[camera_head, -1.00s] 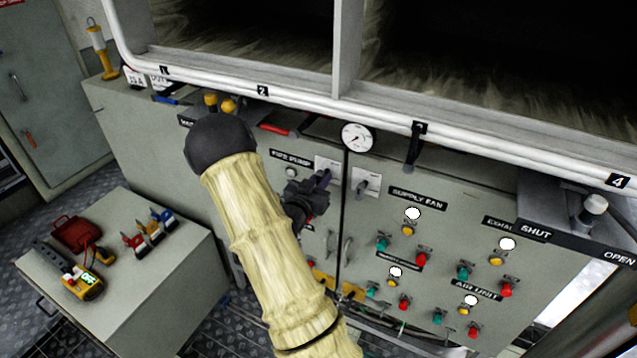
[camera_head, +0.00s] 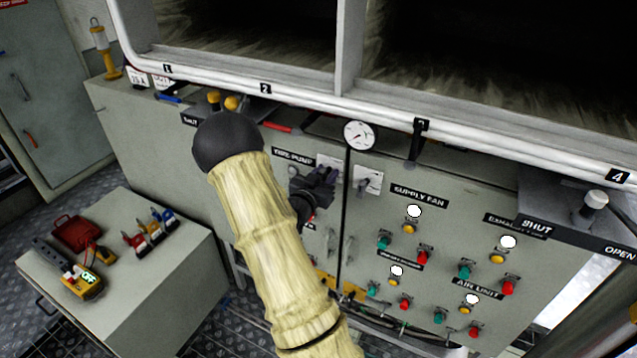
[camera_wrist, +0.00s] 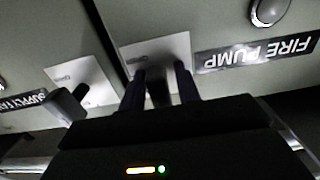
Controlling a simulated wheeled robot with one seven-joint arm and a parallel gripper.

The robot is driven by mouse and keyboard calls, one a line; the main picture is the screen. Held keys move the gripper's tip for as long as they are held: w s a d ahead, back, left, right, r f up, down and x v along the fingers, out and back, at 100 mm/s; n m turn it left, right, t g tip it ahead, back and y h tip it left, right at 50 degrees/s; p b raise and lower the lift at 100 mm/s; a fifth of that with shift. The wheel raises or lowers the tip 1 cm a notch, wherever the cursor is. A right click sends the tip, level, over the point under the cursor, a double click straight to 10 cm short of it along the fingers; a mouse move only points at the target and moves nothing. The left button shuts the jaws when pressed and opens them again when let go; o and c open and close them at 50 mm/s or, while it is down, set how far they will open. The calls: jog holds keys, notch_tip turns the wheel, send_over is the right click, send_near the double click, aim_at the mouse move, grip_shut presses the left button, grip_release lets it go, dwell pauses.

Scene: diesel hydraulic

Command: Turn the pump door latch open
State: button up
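The fire pump door latch is a dark handle (camera_wrist: 159,92) on a white plate (camera_wrist: 165,48) in the wrist view. The two dark fingers of my gripper (camera_wrist: 160,88) are apart, one on each side of this handle. I see narrow gaps rather than clear contact. In the head view my gripper (camera_head: 320,183) covers most of this latch, left of the dark vertical door seam. A second latch (camera_head: 362,186) on a white plate is just right of the seam; it also shows in the wrist view (camera_wrist: 68,103).
Right of the latches, the supply fan panel has several coloured buttons (camera_head: 409,230). A pressure gauge (camera_head: 359,135) sits above the seam, under a white pipe rail (camera_head: 290,98). A grey box (camera_head: 150,275) with tools stands at the left.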

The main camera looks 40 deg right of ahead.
jog(key=shift+w+d+r, duration=0.1)
jog(key=shift+d+r, duration=0.4)
jog(key=shift+r, duration=0.05)
jog(key=shift+a+f+b, duration=0.25)
jog(key=shift+a+b, duration=0.05)
jog(key=shift+a, duration=0.1)
jog(key=shift+s+a+f, duration=0.2)
jog(key=shift+s+a, duration=0.05)
jog(key=shift+a, duration=0.5)
jog(key=shift+f, duration=0.1)
grip_shut()
jog(key=shift+o, duration=1)
grip_release()
jog(key=shift+s, duration=0.15)
jog(key=shift+a, duration=0.15)
